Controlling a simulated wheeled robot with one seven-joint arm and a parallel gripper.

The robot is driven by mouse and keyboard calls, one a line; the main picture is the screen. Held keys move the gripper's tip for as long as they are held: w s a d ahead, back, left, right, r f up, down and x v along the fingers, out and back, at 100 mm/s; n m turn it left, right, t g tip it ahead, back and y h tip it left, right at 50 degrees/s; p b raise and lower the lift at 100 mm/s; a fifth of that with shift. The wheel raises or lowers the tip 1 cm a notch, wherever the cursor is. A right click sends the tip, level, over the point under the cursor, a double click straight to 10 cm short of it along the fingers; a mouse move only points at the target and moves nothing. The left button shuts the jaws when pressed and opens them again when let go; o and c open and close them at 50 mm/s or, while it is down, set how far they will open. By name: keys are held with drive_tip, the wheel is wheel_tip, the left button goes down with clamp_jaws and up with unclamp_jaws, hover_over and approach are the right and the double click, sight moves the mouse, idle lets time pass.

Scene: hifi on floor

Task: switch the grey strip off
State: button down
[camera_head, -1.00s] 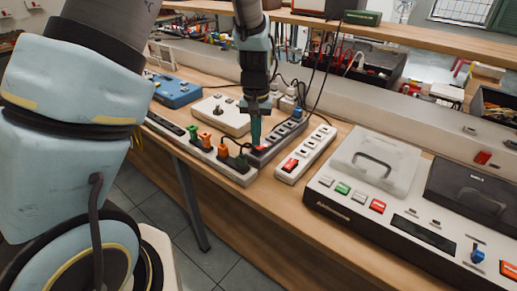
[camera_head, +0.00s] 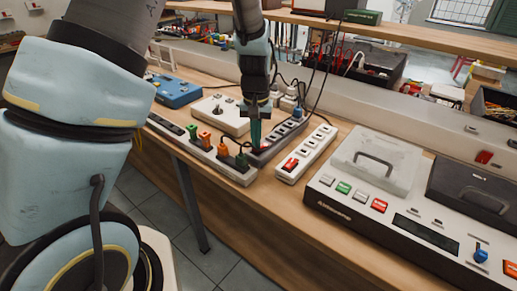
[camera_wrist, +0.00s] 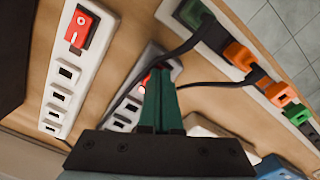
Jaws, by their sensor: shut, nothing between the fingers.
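The grey strip (camera_head: 285,137) lies on the wooden bench between two white strips, with a row of sockets and a red switch (camera_head: 264,148) at its near end. My gripper (camera_head: 256,146) points down over that end, its green fingers shut and empty. The fingertips are at or just above the switch; I cannot tell whether they touch it. In the wrist view the grey strip (camera_wrist: 124,113) runs behind the fingers (camera_wrist: 160,75), which hide part of the red switch (camera_wrist: 146,82). The switch's tilt is not clear.
A white strip (camera_head: 311,150) with a red switch is close on the right. Another white strip (camera_head: 229,168) with orange and green plugs is on the left. Black cables rise behind the gripper. A large console (camera_head: 345,205) stands at right; a blue box (camera_head: 178,93) is at back left.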

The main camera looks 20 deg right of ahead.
drive_tip(key=shift+f, duration=0.2)
drive_tip(key=shift+r, duration=0.1)
drive_tip(key=shift+r+p, duration=2.85)
drive_tip(key=shift+r, duration=0.7)
drive_tip(key=shift+a, duration=0.1)
drive_tip(key=w+a+r+n, duration=0.1)
drive_tip(key=a+r, duration=0.2)
drive_tip(key=a, duration=0.5)
drive_tip(key=w+a+r+n, duration=0.1)
drive_tip(key=a+r+n, duration=0.15)
drive_tip(key=a, duration=0.65)
drive_tip(key=s+a+r, duration=0.1)
drive_tip(key=s+a, duration=0.2)
drive_tip(key=a, duration=0.3)
drive_tip(key=s+a+r+n+t, duration=0.1)
drive_tip(key=s+a+r, duration=0.1)
drive_tip(key=a, duration=0.5)
drive_tip(key=shift+s+t, duration=0.3)
drive_tip(key=shift+s, duration=0.2)
